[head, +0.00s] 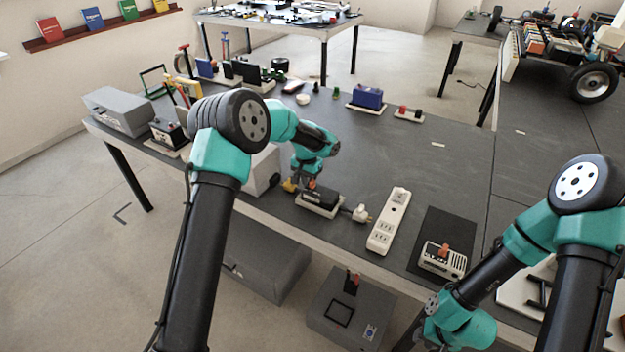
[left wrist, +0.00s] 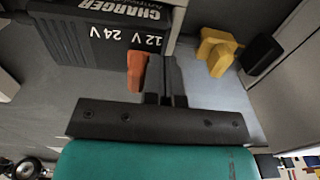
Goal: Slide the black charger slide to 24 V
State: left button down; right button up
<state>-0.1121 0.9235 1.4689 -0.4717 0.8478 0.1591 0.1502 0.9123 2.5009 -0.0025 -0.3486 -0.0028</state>
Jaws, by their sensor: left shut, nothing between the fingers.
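The black charger (head: 321,196) sits on a light tray near the table's front edge. In the left wrist view the charger (left wrist: 95,25) shows the labels 12 V and 24 V. Its orange slide knob (left wrist: 137,70) stands beside the 12 V label; 24 V is further left. My left gripper (left wrist: 172,98) is shut and empty, its fingertips just right of the knob; I cannot tell if they touch it. In the head view my left gripper (head: 302,180) is at the charger's back left, partly hidden by the arm. My right gripper's fingers are not visible.
A yellow connector (left wrist: 215,50) with a black part lies right of my left fingers. A white plug (head: 361,213) and a white power strip (head: 389,222) lie right of the charger. A white unit with an orange top piece (head: 441,259) sits further right.

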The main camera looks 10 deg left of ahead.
pick_arm(q)
jog(key=shift+s+d, duration=0.2)
jog(key=shift+d, duration=0.45)
jog(key=shift+s+d, duration=0.2)
jog(key=shift+d, duration=0.4)
dwell(0.4)
jog(key=shift+w+a, duration=0.2)
jog(key=shift+a, duration=0.4)
jog(key=shift+r, duration=0.1)
dwell(0.4)
jog(key=shift+r, duration=3.45)
